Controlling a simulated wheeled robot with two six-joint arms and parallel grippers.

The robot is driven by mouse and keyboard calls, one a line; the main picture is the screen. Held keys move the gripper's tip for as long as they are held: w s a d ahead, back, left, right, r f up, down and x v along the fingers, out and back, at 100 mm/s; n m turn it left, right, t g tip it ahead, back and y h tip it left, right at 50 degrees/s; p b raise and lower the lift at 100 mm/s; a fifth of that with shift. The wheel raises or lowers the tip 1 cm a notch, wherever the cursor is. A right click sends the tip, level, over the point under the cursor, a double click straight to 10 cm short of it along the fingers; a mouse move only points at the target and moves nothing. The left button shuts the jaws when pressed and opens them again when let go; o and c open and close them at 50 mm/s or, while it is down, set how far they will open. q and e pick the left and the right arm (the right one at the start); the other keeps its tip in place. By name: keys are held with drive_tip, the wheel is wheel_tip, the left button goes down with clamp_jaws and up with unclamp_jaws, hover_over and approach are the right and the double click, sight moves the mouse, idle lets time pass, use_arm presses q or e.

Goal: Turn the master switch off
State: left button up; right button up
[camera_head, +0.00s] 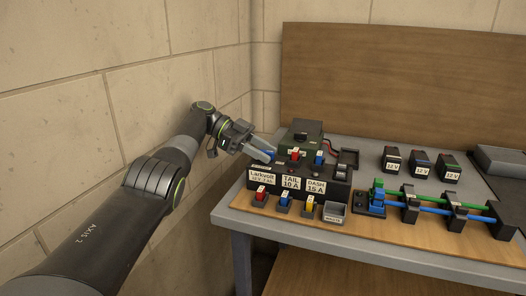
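The black fuse box (253,179) stands at the left of the bench, with labels Larkvolt, TAIL 10 A and DASH 15 A on its front. A black switch-like part (345,163) sits at the right end of its top; I cannot tell its position or whether it is the master switch. My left gripper (269,153) reaches in from the left. Its fingertips are at the left end of the box top, beside a blue piece (271,156); I cannot tell whether they grip it. My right gripper is not in view.
A red fuse (295,154) and a blue fuse (319,158) stand in the box. Several small fuses and a grey bin (334,212) sit in front. A dark battery-like block (302,133) stands behind. Coloured tubes (430,202) and 12 V blocks (420,165) lie right. A wall is close left.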

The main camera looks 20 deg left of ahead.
sight(263, 150)
use_arm(q)
drive_tip(key=shift+r, duration=0.1)
